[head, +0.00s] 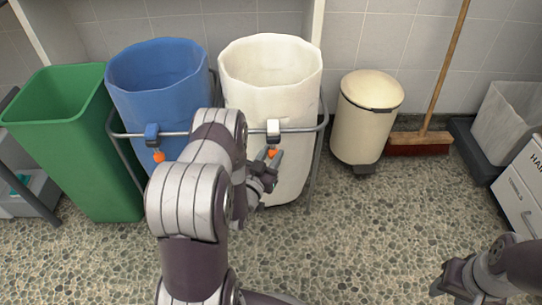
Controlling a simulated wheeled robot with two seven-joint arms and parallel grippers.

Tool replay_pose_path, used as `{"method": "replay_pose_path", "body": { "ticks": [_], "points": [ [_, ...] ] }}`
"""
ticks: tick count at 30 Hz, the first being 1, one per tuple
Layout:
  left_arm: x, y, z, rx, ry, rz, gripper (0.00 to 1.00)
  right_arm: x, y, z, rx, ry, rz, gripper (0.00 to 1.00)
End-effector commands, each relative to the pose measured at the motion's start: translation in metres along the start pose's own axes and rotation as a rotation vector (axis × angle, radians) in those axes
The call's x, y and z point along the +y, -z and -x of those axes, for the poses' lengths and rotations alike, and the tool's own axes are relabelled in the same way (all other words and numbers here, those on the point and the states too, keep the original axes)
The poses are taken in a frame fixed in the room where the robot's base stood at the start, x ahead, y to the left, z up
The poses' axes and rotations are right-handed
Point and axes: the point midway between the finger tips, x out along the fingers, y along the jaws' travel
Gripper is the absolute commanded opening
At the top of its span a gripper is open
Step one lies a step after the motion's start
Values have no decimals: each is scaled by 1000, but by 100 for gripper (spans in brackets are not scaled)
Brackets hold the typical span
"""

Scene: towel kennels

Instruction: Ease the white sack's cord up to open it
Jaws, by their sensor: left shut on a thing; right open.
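The white sack (293,90) hangs in a grey metal frame at the back centre, its wide round mouth facing up. A pale clip (273,127) sits on the frame's front bar, and an orange cord end (272,153) hangs just below it. My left gripper (271,160) is at this orange end, low against the sack's front, and is shut on it. The cord itself is too small to make out. My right gripper (446,284) is open at the lower right, far from the sack, with nothing visible in it.
A blue sack (160,90) with its own orange cord end hangs left of the white one, partly behind my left arm. A green bin (75,140) stands further left. A cream pedal bin (366,120) and a broom (420,142) stand right. The pebbled floor in front is clear.

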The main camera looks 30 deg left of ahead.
Motion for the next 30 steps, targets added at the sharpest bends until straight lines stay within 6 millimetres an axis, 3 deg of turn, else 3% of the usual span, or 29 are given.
{"method": "replay_pose_path", "body": {
  "ticks": [1,9,10,12,23,26,30],
  "points": [
    [0,8,0,5,-1,0,0,0,1,6,-1,0,0,43],
    [0,6,0,11,-1,-1,0,0,0,2,-2,0,0,43],
    [0,6,-1,11,-1,-1,43,0,0,2,-2,0,0,43],
    [0,5,0,10,-1,-1,59,0,0,2,-2,0,0,43],
    [0,5,8,3,0,1,59,0,1,8,-1,0,0,43],
    [-1,8,26,2,2,2,59,0,2,19,-1,0,0,43],
    [-2,8,65,1,6,3,59,0,4,35,-1,0,0,43]
  ]
}}
